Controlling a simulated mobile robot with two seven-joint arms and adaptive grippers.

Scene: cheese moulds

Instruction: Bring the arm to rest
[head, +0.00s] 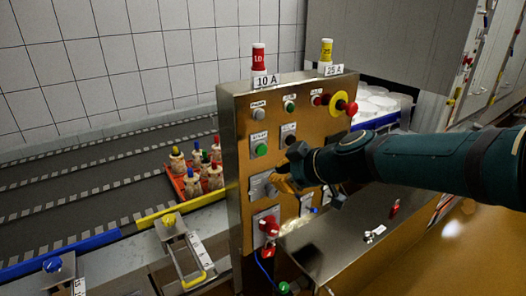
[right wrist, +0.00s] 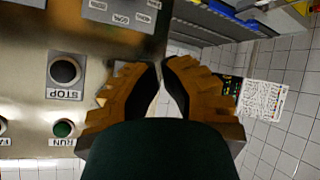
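My right arm (head: 440,165) reaches in from the right in the head view, across the front of the steel control panel (head: 232,165). My right gripper (head: 272,184) is in front of the panel's middle, near a grey switch plate (head: 258,190) that it partly covers. I cannot tell whether it touches the panel. In the right wrist view the two fingers (right wrist: 163,68) stand a little apart, with a narrow gap and nothing held between them. My left gripper is not in view.
The panel carries a STOP button (right wrist: 65,71), a green RUN button (right wrist: 64,129), a yellow-ringed red button (head: 339,102) and a red padlock (head: 267,252). Behind it are a dark conveyor (head: 90,185) and a red crate (head: 178,188) of bottles. White moulds (head: 375,103) stand behind right.

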